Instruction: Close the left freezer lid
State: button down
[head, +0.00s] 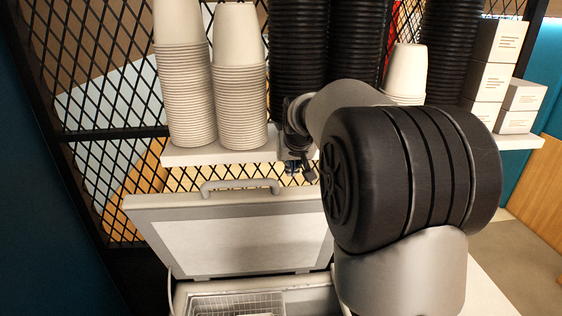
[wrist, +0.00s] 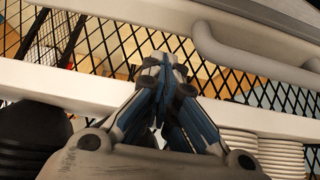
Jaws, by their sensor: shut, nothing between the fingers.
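The left freezer lid (head: 235,247) stands open, tilted up, in the head view, its pale inner panel facing me. Its grey handle (head: 240,187) runs along the top edge. Below it is the open freezer (head: 310,298) with a wire basket (head: 236,303) inside. My gripper (head: 303,176) is at the shelf's front edge, above and to the right of the handle. The wrist view shows its fingers (wrist: 166,62) shut and empty, with the handle (wrist: 250,62) to the right and apart from them. My arm hides the lid's right side.
A white shelf (head: 225,155) close behind the lid holds stacks of white cups (head: 183,95), black cups (head: 298,60) and white boxes (head: 492,85). A black mesh screen (head: 100,110) stands behind. My arm fills the right middle.

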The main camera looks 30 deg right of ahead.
jog(key=p+x, duration=0.1)
jog(key=x, duration=0.7)
jog(key=shift+r, duration=0.1)
